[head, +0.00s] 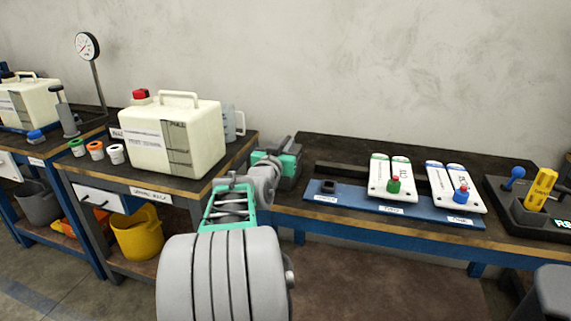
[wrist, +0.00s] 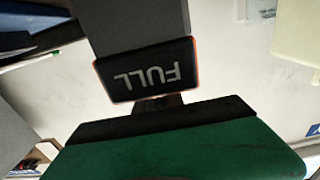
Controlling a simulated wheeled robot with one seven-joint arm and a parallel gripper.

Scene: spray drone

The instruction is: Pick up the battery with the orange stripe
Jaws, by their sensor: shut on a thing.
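My gripper (head: 284,158) is in the head view, above the back left part of the right-hand bench, with a dark grey block at its end. In the wrist view, a black end face marked "FULL" with thin orange edging (wrist: 146,74) shows upside down between a grey part above and a black-and-green part below. I take this to be the battery, held in the shut gripper. The orange stripe itself is not clear, only the orange edge. In the head view, my gripper and wrist hide most of the battery.
A black stand with a yellow device (head: 541,189) is at far right. A cream canister (head: 146,149) stands on the left bench.

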